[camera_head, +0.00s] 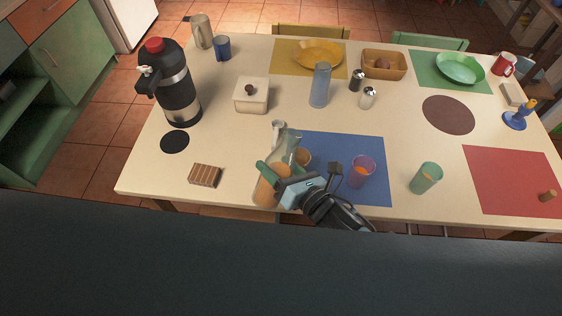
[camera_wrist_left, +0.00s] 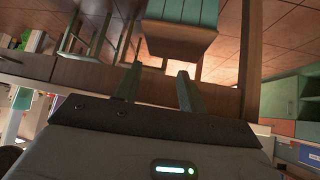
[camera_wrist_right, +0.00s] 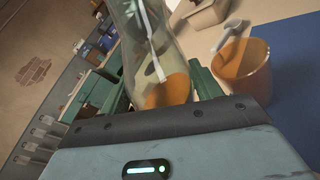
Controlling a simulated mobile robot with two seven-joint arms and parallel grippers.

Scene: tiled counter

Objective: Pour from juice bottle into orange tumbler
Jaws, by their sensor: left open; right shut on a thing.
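My right gripper (camera_head: 279,172) is shut on a clear juice bottle (camera_head: 288,143), with orange juice low inside it. The bottle is close to upright; I cannot tell whether its base touches the table. The orange tumbler (camera_head: 304,157) stands just right of the bottle on the blue mat, partly hidden by my gripper. In the right wrist view the bottle (camera_wrist_right: 150,45) is between the fingers and the tumbler (camera_wrist_right: 243,72) is apart from it, to the right. A grey handle-like shape shows at the tumbler's rim. My left gripper (camera_wrist_left: 157,88) is open and empty, away from the tabletop.
On the blue mat (camera_head: 340,140) a purple tumbler (camera_head: 362,172) holds orange liquid. A green tumbler (camera_head: 426,178) stands further right. A tall blue glass (camera_head: 320,86), a white lidded box (camera_head: 251,96) and a black flask (camera_head: 174,88) stand behind. A brown slatted block (camera_head: 205,175) lies left.

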